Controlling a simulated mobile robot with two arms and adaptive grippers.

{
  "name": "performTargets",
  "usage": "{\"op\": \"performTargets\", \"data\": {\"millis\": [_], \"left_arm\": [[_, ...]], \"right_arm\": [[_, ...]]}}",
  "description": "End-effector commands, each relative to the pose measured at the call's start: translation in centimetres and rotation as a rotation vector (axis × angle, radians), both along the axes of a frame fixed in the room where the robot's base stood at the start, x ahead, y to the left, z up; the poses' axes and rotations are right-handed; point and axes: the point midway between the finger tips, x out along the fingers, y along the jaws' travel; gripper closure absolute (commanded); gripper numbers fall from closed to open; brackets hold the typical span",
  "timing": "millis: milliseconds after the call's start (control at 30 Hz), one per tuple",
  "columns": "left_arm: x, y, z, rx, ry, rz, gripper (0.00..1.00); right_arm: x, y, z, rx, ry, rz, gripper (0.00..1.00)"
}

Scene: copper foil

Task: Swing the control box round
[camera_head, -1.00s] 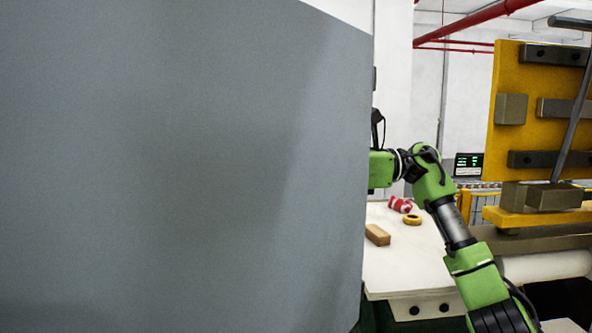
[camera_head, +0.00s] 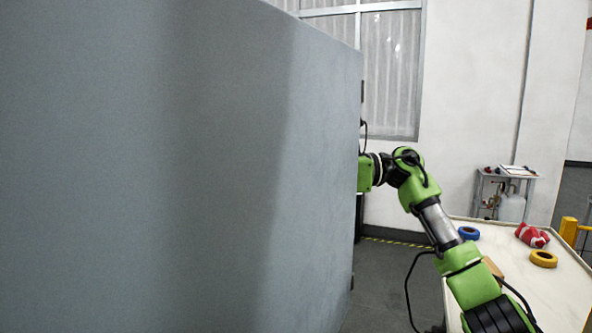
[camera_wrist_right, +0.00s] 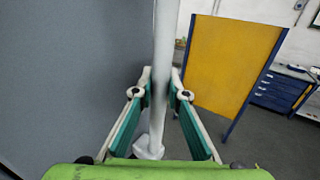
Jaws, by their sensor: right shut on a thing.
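A large plain grey box (camera_head: 150,180), which I take to be the control box, fills the left and middle of the head view, very close. My right arm comes in from the lower right and reaches to its right edge; the gripper there is hidden in that view. In the right wrist view my right gripper (camera_wrist_right: 156,92) is shut on an upright pale bar (camera_wrist_right: 166,45), with one green-padded finger on each side of it. The box's grey face (camera_wrist_right: 70,75) stands to the left of the bar. My left gripper is not in view.
A white-topped table (camera_head: 550,292) stands at the right with blue tape (camera_head: 468,233), yellow tape (camera_head: 543,258) and a red-and-white item (camera_head: 531,235). A small cart (camera_head: 505,190) stands behind. Grey floor (camera_head: 385,275) shows between box and table. The wrist view shows a yellow panel (camera_wrist_right: 232,62).

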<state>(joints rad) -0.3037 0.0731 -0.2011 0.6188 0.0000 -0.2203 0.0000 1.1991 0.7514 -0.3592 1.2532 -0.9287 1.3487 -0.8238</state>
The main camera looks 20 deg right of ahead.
Motion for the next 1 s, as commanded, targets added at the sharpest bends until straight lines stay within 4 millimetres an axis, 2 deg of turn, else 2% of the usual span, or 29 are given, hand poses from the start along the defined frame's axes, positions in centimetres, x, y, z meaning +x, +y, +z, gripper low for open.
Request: {"op": "performTargets", "data": {"millis": [200, 567, 600, 667, 1000], "left_arm": [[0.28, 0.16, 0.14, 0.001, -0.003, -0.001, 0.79], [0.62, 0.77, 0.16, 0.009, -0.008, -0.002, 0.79], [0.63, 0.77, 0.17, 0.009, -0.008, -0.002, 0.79], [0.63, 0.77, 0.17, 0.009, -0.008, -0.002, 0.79], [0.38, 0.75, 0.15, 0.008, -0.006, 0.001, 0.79]], "right_arm": [[0.52, 0.85, 0.10, 0.004, -0.001, 0.009, 1.00], [0.57, 0.90, 0.07, 0.003, -0.001, 0.009, 1.00], [0.57, 0.90, 0.07, 0.003, -0.001, 0.009, 0.81], [0.56, 0.91, 0.06, 0.003, -0.001, 0.009, 0.69], [0.38, 0.75, 0.01, 0.001, 0.001, 0.014, 0.69]]}}
